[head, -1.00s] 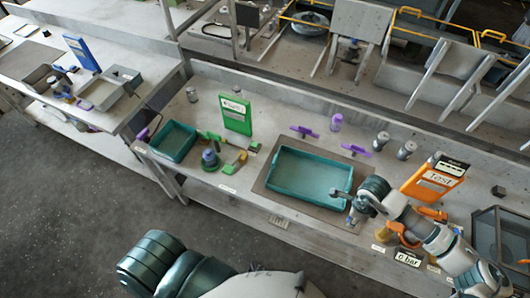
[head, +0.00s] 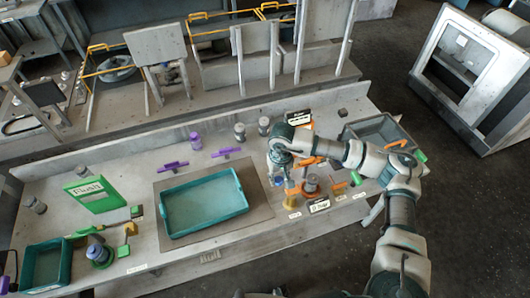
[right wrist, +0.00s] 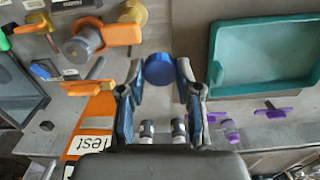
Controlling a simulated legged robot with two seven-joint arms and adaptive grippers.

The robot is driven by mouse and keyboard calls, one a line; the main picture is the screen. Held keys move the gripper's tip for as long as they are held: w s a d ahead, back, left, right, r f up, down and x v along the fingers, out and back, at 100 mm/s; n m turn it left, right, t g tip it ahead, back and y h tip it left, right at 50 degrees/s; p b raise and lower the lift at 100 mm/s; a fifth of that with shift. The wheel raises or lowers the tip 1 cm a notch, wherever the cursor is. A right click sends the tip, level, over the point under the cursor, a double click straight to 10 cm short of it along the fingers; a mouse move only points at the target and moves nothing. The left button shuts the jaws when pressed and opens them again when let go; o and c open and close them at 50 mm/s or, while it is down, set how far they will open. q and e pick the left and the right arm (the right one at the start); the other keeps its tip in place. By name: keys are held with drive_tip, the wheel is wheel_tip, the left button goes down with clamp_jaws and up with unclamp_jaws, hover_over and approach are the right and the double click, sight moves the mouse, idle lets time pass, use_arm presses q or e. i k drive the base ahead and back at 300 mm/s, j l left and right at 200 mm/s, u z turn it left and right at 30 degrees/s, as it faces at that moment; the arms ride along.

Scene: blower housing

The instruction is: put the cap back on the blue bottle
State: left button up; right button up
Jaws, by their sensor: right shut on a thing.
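My right gripper (head: 277,180) is over the workbench, just right of the large teal tray. In the right wrist view its two fingers (right wrist: 160,75) close around a round blue cap (right wrist: 159,69), which is seen from its flat top. In the head view only a small patch of blue shows at the fingertips. I cannot tell whether the cap is clear of whatever lies beneath it. I cannot pick out a blue bottle body; it may be hidden under the cap or gripper. My left gripper is not in view.
The teal tray (head: 240,208) lies left of the gripper. Orange-handled valves (head: 311,184) stand close on its right, with a dark bin (head: 370,128) beyond. Grey bottles (head: 239,131) and a purple bottle (head: 196,141) stand behind. A green panel (head: 92,194) is at left.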

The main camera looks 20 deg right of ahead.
sight(95, 253)
drive_tip(key=u, duration=0.95)
drive_tip(key=j+u, duration=0.3)
drive_tip(key=i+j, duration=0.25)
